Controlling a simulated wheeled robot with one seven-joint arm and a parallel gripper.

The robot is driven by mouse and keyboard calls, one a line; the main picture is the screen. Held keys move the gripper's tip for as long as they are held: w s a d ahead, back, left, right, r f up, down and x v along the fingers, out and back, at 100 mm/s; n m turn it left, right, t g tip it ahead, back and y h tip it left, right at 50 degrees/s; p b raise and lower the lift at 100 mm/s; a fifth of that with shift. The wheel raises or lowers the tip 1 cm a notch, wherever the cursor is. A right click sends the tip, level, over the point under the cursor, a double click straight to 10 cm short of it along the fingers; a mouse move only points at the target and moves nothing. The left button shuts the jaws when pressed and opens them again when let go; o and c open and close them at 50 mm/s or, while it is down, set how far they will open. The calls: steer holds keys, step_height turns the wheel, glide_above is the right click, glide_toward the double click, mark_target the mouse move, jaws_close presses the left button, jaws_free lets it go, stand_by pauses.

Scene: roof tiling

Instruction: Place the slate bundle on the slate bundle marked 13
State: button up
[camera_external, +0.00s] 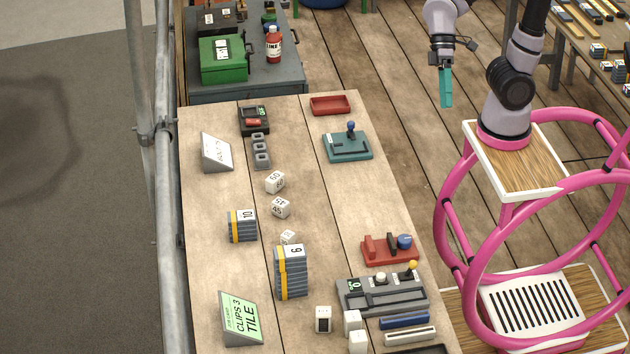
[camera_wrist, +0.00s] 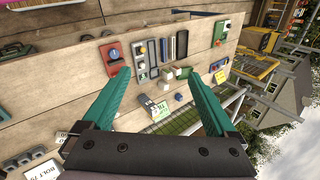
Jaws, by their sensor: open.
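A slate bundle (camera_external: 242,228) with a yellow band and a white label reading 10 sits on the wooden bench. A taller slate bundle (camera_external: 291,274), labelled 6 or 9, stands nearer the camera. Small banded bundles (camera_external: 598,50) lie on the table at the far right; their labels are too small to read. I cannot read a 13 on any bundle. My gripper (camera_external: 445,87) hangs beyond the bench's right edge, away from the bundles. Its teal fingers show apart and empty in the wrist view (camera_wrist: 160,76). No bundle is clearly identifiable there.
The bench (camera_external: 350,200) has open wood in its middle. White numbered cubes (camera_external: 275,182) lie near the bundles. A grey control box (camera_external: 382,294), red device (camera_external: 389,249), teal joystick box (camera_external: 347,145) and green CLIPS sign (camera_external: 239,318) stand around. A scaffold pole (camera_external: 165,200) runs along the left.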

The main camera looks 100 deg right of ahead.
steer(key=s+d+r+m+t+h, duration=0.1)
steer(key=d+r+t+h, duration=0.1)
steer(key=d, duration=0.6)
steer(key=s+d+r+m+t+h, duration=0.1)
steer(key=s+d+r+t+h, duration=0.1)
steer(key=d, duration=0.5)
steer(key=shift+s+d+r+t+h, duration=0.2)
steer(key=shift+d+t+h, duration=0.25)
steer(key=shift+t, duration=0.75)
